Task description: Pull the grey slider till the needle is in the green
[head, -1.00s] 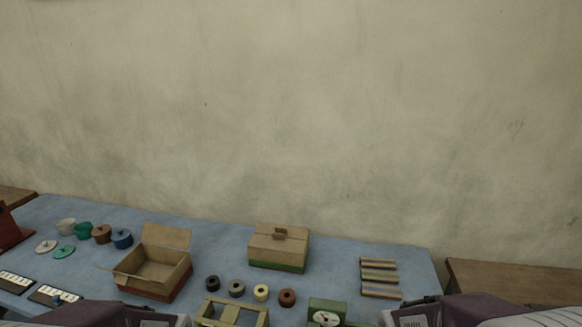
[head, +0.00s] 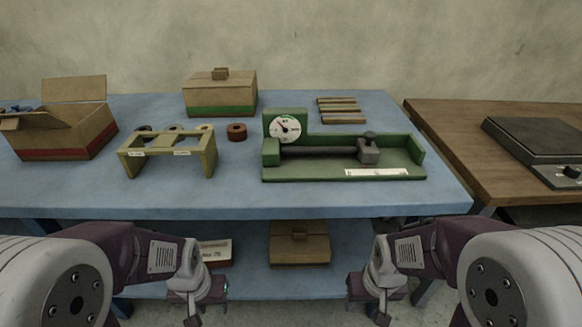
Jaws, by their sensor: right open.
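A green gauge stand (head: 415,160) sits on the blue table. Its round white dial (head: 285,129) is at the left end; the dark needle seems to point up and left. The dial's coloured zones are too small to read surely. A dark rod runs right from below the dial to the grey slider (head: 368,153), a block with a knob on top, short of the stand's right wall. My left gripper (head: 194,319) and right gripper (head: 382,318) hang low in front of the table, both away from the slider. The right is open; the left's jaws are unclear.
A wooden rack (head: 135,162) and small rolls, one brown (head: 237,132), stand left of the gauge. An open box (head: 90,135) is further left. A closed box (head: 220,95) and striped bars (head: 340,110) lie behind. The table front (head: 330,197) is clear.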

